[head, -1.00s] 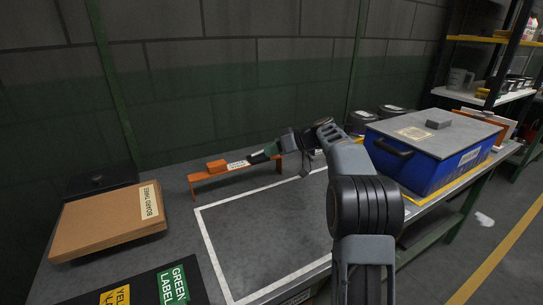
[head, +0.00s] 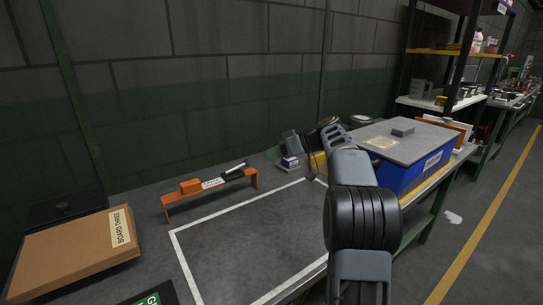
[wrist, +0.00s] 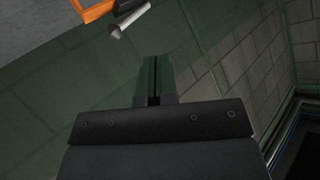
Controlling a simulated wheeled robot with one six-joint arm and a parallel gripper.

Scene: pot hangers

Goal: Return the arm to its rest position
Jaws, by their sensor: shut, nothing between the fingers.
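My gripper (head: 273,153) is shut and empty. In the head view its greenish fingertips show faintly against the dark wall, above and right of the orange stand (head: 209,195). The wrist view shows the closed fingers (wrist: 157,78) pointing toward the wall, apart from the stand. My arm is bent, reaching up from the lower right over the table's right part. The stand holds an orange block (head: 190,186), a white label and a dark cylinder with a light end (head: 235,168). That cylinder also shows at the top of the wrist view (wrist: 128,21).
A blue box (head: 405,180) with a grey lid stands right of my arm. The white-outlined area (head: 245,245) is clear.

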